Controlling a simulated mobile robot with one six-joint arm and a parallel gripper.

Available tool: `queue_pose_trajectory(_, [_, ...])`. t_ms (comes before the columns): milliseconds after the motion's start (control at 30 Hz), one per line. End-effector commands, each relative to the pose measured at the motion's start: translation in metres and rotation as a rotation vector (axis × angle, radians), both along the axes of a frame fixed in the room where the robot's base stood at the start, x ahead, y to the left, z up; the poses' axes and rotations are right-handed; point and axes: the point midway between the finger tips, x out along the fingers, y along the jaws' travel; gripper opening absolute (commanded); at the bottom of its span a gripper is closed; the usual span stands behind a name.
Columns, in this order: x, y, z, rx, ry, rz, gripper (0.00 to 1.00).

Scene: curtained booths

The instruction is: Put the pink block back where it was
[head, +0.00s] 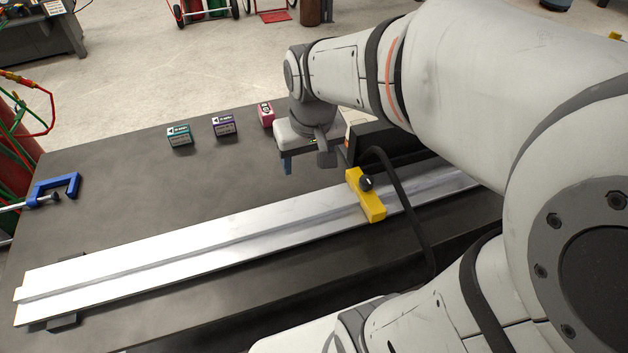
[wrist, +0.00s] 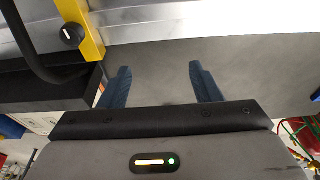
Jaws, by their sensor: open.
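The pink block (head: 266,115) stands on the dark table (head: 110,190) near its far edge, at the right end of a loose row of blocks. My gripper (head: 288,167) is over the table, nearer to me than the pink block and a little to its right. Its two blue fingers also show in the wrist view (wrist: 158,75). They are spread apart with only bare table surface between them. The pink block does not show in the wrist view. One finger is partly hidden by the gripper body in the head view.
A long metal rail (head: 190,245) with a yellow piece (head: 372,203) and black knob crosses the table. A black cable arcs at right. A blue clamp (head: 55,186) grips the left edge.

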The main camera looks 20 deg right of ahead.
Motion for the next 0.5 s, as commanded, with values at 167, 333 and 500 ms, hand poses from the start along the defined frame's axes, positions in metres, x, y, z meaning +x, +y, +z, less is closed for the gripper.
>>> queue_pose_trajectory(167, [-0.059,0.0,-0.016,0.0,0.029,0.0,0.58])
queue_pose_trajectory(333, [-0.074,0.002,-0.022,0.0,0.039,-0.001,0.58])
queue_pose_trajectory(500, [-0.074,0.002,-0.022,0.0,0.04,-0.001,0.58])
